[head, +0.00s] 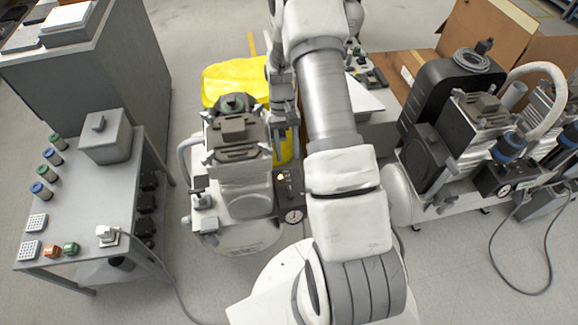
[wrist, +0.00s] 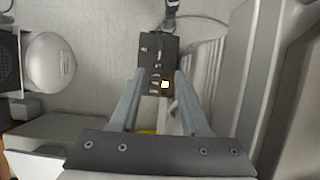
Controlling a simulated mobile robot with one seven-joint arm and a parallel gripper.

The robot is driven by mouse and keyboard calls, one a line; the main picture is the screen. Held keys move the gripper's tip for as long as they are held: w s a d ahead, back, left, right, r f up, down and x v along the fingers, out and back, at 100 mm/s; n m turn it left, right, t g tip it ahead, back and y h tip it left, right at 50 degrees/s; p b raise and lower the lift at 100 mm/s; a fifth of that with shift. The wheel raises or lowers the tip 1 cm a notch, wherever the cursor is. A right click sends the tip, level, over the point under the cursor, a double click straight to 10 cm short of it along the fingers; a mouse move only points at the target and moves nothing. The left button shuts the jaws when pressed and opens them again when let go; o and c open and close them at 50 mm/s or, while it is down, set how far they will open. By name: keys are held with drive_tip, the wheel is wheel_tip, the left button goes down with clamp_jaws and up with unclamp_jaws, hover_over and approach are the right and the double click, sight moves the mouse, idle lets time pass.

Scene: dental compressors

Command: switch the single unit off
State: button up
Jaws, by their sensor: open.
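The single unit (head: 237,160) is a grey compressor on a white tank, left of my arm in the head view. Its dark switch box (head: 288,183) is on its right side, with a small lit spot and a round gauge (head: 293,216) below. In the wrist view the switch box (wrist: 150,50) lies ahead, with a glowing white-orange switch (wrist: 165,85) near its lower edge. My gripper (wrist: 159,75) is open, its fingers pointing at the box on either side of its lower end; I cannot tell whether they touch it. In the head view my gripper (head: 286,150) is above the box, partly hidden.
A larger compressor unit (head: 440,150) with hoses stands at right, by a cardboard box (head: 490,35). At left is a grey table (head: 85,215) with small jars and a grey box. A yellow object (head: 235,78) is behind the single unit. Ribbed grey housing (wrist: 205,80) is close right of my fingers.

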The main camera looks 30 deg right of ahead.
drive_tip(key=v, duration=0.4)
drive_tip(key=shift+w+r+p, duration=0.1)
drive_tip(key=shift+r+p, duration=0.1)
drive_tip(key=shift+p, duration=0.1)
idle(0.3)
